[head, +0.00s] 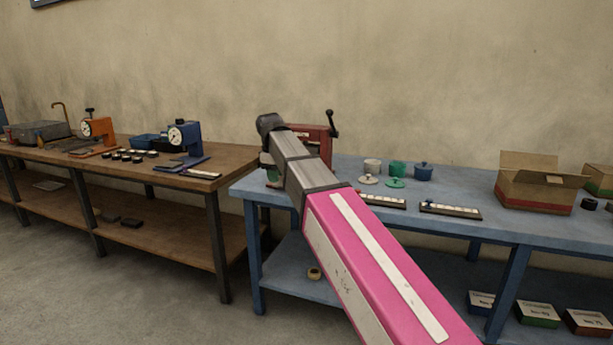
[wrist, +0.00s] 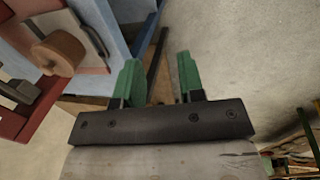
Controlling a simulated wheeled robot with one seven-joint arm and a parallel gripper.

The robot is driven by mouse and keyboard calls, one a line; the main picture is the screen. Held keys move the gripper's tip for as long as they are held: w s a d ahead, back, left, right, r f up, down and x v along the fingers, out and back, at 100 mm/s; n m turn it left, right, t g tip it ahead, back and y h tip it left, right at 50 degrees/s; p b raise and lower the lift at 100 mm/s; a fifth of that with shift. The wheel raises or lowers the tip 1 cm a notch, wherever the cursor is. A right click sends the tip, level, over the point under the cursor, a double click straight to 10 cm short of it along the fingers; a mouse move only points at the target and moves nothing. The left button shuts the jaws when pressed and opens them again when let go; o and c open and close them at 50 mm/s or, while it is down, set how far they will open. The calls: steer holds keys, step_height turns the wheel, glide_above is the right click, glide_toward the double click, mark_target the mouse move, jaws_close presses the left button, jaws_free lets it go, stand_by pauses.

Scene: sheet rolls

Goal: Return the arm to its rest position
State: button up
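My arm reaches up from the bottom right of the head view, with a pink link and grey links ending in a dark joint. My gripper (wrist: 160,74) shows in the wrist view with two green fingers apart and nothing between them. In the head view only a little green of it shows, below the dark joint at the blue table's left end. A red machine with a crank (head: 318,136) stands just behind my arm, partly hidden by it. A red machine with a brown round knob (wrist: 58,53) shows at the left of the wrist view, beside my fingers.
The blue table (head: 480,228) holds cups, lids, sample strips and an open cardboard box (head: 538,190). The wooden table (head: 235,160) at left holds an orange gauge (head: 97,130) and a blue gauge (head: 185,140). A floor gap separates the tables at the front.

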steer(key=s+d+f+m+g, duration=0.1)
steer(key=s+d+f+m, duration=0.2)
steer(key=d+f, duration=0.65)
steer(key=s+d+f+m, duration=0.3)
steer(key=d+f, duration=0.3)
steer(key=f, duration=0.7)
steer(key=s+d+f+m+g, duration=0.1)
steer(key=s+d+f+m, duration=0.7)
steer(key=s+d+f, duration=0.5)
step_height(320, 180, down, 4)
steer(key=shift+d+r+y, duration=0.25)
steer(key=shift+d+y, duration=0.15)
steer(key=shift+d, duration=0.05)
